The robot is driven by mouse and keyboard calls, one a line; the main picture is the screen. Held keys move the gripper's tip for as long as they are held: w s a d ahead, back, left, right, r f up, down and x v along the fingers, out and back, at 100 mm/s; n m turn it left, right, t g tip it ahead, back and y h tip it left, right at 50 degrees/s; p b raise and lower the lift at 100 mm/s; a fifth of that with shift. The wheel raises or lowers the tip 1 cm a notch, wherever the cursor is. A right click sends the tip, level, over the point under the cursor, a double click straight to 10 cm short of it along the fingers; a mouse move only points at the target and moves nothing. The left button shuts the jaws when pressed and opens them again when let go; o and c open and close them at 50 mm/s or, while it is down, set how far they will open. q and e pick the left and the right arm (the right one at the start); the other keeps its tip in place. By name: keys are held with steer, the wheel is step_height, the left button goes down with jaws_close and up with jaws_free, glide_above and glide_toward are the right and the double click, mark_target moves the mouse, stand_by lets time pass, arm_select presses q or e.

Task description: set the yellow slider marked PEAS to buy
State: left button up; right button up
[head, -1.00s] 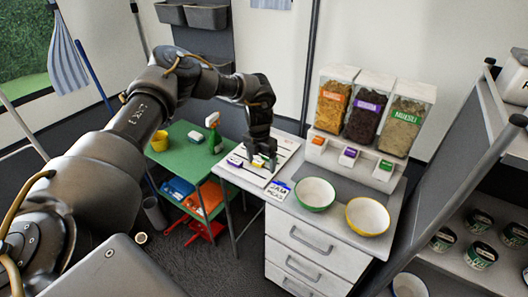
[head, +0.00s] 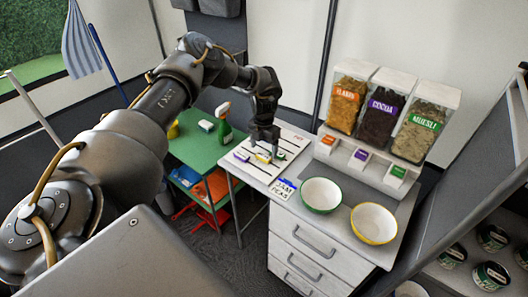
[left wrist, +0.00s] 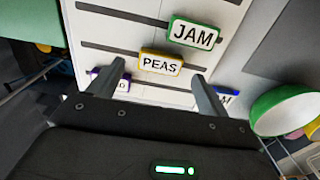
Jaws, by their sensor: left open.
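The yellow slider marked PEAS (left wrist: 160,63) sits on a dark slot of the white board (left wrist: 112,34) in the left wrist view. My left gripper (left wrist: 158,70) is open, with one fingertip on each side of the slider and a gap to both. Whether the fingers are down at its height is hard to tell. The green JAM slider (left wrist: 193,33) sits on the slot above, further right. A purple slider (left wrist: 97,73) lies lower left, partly hidden by a finger. In the head view, my left gripper (head: 265,149) hangs over the board (head: 297,141). My right gripper is not in view.
A green-rimmed bowl (head: 321,195) and a yellow-rimmed bowl (head: 373,223) stand to the right, before the cereal dispensers (head: 385,115).

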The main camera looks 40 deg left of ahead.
mark_target(263, 156)
arm_select(q)
steer(key=shift+f, duration=1.55)
